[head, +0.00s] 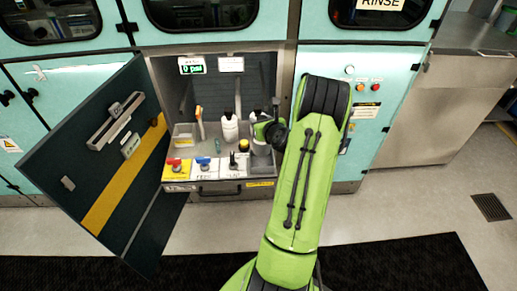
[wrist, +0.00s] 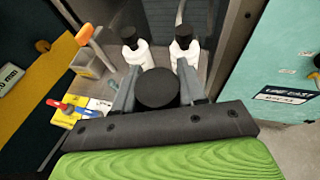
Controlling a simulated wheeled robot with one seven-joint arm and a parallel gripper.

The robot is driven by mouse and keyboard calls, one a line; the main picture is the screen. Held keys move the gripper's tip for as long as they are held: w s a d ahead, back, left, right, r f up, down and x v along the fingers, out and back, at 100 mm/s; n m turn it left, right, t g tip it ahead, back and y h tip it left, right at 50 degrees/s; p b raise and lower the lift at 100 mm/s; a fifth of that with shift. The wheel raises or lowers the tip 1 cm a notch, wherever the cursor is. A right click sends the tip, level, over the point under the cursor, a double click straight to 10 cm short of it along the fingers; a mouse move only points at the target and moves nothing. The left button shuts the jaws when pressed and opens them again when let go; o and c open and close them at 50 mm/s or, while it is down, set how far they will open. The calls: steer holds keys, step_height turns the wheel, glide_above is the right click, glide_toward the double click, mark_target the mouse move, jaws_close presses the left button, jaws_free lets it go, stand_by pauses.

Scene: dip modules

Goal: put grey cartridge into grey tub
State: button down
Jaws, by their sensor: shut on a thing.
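My gripper (head: 264,131) is inside the open cabinet, at the right side of its shelf. In the wrist view its two grey fingers (wrist: 157,92) close on the sides of an upright cartridge, of which only the round black top (wrist: 157,86) shows. In the head view a grey body, seemingly the cartridge (head: 261,149), shows below the fingers. Its lower end is close to the shelf front; I cannot tell whether it touches anything.
Two white bottles (head: 230,128) with black caps stand behind my gripper. Red, blue and black handles (head: 203,162) line the shelf front. The dark cabinet door (head: 105,150) is swung open at the left. A teal panel (head: 372,130) closes off the right.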

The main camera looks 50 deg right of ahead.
step_height(320, 180, down, 7)
steer(key=shift+f+b, duration=0.15)
steer(key=shift+b, duration=1.05)
steer(key=shift+s, duration=0.1)
steer(key=c, duration=0.6)
jaws_free()
steer(key=shift+c, duration=0.2)
